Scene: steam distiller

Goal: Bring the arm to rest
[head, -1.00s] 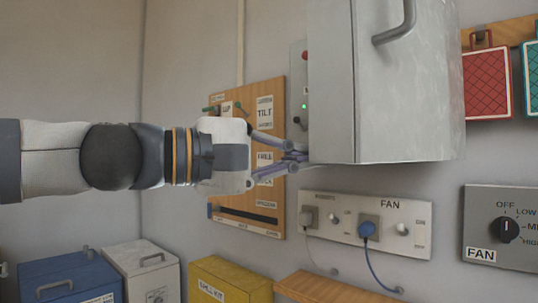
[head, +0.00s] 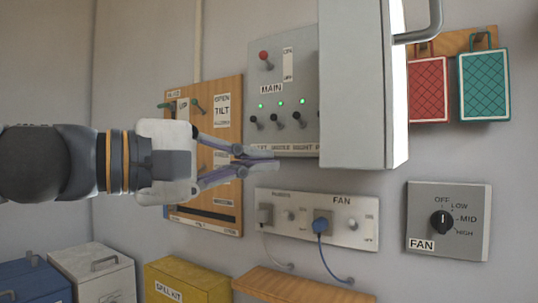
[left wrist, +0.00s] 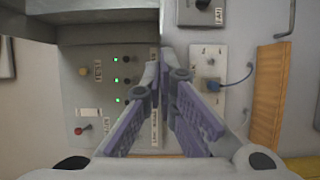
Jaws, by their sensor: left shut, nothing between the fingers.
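My left gripper (head: 272,163) reaches in from the left in the head view. It is shut with nothing between its fingers. The fingertips are just below the lower edge of the MAIN switch panel (head: 300,140) and above the FAN socket panel (head: 298,228). In the left wrist view the purple-padded fingers (left wrist: 172,70) point at the wall, with the MAIN panel (left wrist: 88,112) to their left and the socket panel (left wrist: 207,68) to their right. I cannot tell whether the fingertips touch anything. My right gripper is not in view.
A grey cabinet door (head: 355,90) stands open right of the MAIN panel. A wooden TILT board (head: 228,120) is behind the gripper. A fan dial box (head: 475,220) and red (head: 428,92) and teal (head: 484,85) hanging pads are at right. A yellow spill kit (head: 190,280) is below.

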